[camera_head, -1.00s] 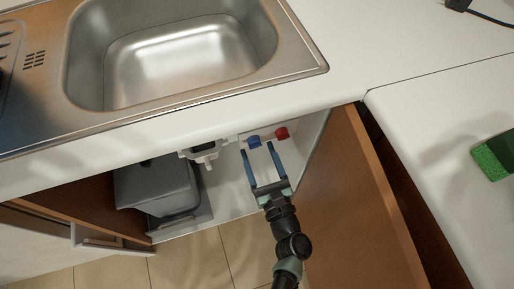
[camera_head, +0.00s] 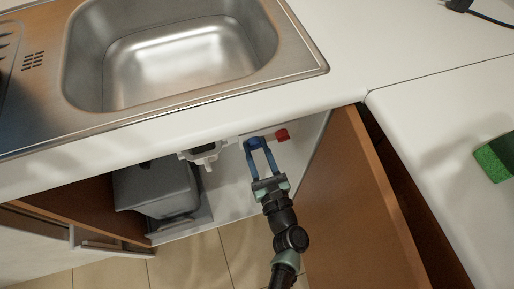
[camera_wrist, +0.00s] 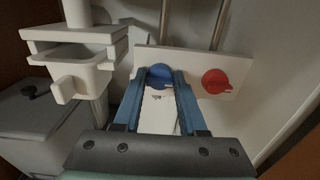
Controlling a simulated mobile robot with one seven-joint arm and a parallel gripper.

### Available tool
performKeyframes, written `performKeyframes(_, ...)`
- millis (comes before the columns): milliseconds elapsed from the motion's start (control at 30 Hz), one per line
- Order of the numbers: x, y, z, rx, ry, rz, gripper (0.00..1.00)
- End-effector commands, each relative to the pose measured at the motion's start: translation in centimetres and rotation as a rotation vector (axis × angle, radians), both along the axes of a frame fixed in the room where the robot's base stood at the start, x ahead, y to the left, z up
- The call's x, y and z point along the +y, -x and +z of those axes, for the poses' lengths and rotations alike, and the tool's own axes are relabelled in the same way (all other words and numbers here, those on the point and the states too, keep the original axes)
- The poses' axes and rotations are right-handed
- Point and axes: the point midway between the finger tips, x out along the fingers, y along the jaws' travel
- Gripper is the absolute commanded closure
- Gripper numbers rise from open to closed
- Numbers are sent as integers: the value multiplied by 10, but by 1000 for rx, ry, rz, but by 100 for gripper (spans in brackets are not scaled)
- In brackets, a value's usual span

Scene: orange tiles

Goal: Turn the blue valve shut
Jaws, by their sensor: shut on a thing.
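The blue valve (camera_wrist: 159,76) is a round knob on a white panel (camera_wrist: 195,65) inside the open cabinet under the sink. It also shows at the fingertips in the head view (camera_head: 254,143). My gripper (camera_head: 260,146) reaches into the cabinet with its two blue fingers on either side of the blue valve, shut on it. In the wrist view my gripper (camera_wrist: 160,78) has one fingertip at each side of the knob, covering its edges. A red valve (camera_wrist: 215,81) sits just right of it on the same panel; it also shows in the head view (camera_head: 282,134).
The steel sink (camera_head: 180,55) and white countertop (camera_head: 345,45) overhang the cabinet. The open wooden door (camera_head: 350,190) stands close on the right. White drain plumbing (camera_wrist: 75,60) and a grey bin (camera_head: 155,188) are on the left. A green sponge (camera_head: 493,158) lies on the right counter.

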Motion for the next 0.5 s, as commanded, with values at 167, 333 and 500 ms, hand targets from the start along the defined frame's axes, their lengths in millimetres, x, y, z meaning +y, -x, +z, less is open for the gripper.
performKeyframes(167, 0, 0, -1, -4, 11, -1, 100)
performKeyframes(333, 0, 0, -2, -19, 60, -1, 100)
performKeyframes(500, 1, 0, -3, -53, 161, 0, 100)
